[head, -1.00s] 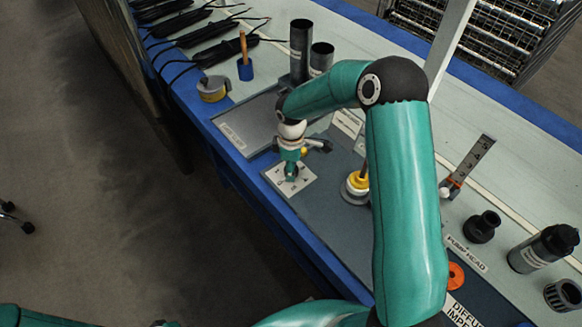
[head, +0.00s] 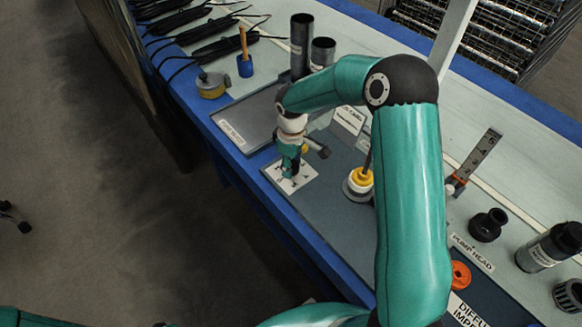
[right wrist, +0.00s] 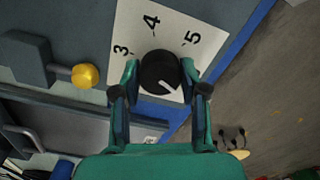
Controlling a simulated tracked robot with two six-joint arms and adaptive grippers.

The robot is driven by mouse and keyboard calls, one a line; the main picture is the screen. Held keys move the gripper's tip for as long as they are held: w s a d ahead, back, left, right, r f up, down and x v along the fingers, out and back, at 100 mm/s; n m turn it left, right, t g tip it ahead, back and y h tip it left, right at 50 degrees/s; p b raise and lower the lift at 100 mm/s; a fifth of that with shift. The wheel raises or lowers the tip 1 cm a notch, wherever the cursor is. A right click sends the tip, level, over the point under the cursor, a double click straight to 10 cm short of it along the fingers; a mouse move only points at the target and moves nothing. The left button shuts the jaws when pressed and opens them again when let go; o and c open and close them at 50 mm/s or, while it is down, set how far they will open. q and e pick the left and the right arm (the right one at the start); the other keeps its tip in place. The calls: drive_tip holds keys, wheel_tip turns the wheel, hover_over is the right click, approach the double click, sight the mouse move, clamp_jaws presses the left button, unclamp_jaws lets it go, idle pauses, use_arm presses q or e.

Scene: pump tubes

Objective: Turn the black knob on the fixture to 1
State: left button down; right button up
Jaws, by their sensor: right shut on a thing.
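The black knob (right wrist: 158,66) sits on a white dial plate (right wrist: 134,22) in the right wrist view. The numbers 3, 4 and 5 show around its far side; the near part of the plate is hidden by my gripper. The knob's white pointer mark faces the lower right, towards my gripper and away from the 4. My right gripper (right wrist: 160,72) is shut on the knob, one finger on each side. In the head view my right gripper (head: 290,172) points down onto the white plate (head: 305,179) and hides the knob. My left gripper is not in view.
A yellow ball-ended part (right wrist: 86,76) on a grey block stands beside the plate. In the head view a yellow and white ringed part (head: 360,184) stands to the right of my gripper. Dark cylinders (head: 301,45) stand behind. The blue table edge (head: 262,205) runs close by.

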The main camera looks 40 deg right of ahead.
drive_tip(key=m+b, duration=0.1)
drive_tip(key=m, duration=0.2)
drive_tip(key=shift+f+m+b, duration=0.1)
drive_tip(key=shift+m+b, duration=0.2)
drive_tip(key=shift+b, duration=0.05)
drive_tip(key=shift+m+b, duration=0.65)
drive_tip(key=shift+m, duration=1.15)
drive_tip(key=o, duration=1.1)
drive_tip(key=shift+o, duration=0.2)
drive_tip(key=shift+r, duration=0.2)
wheel_tip(320, 180, up, 12)
drive_tip(key=shift+f, duration=0.15)
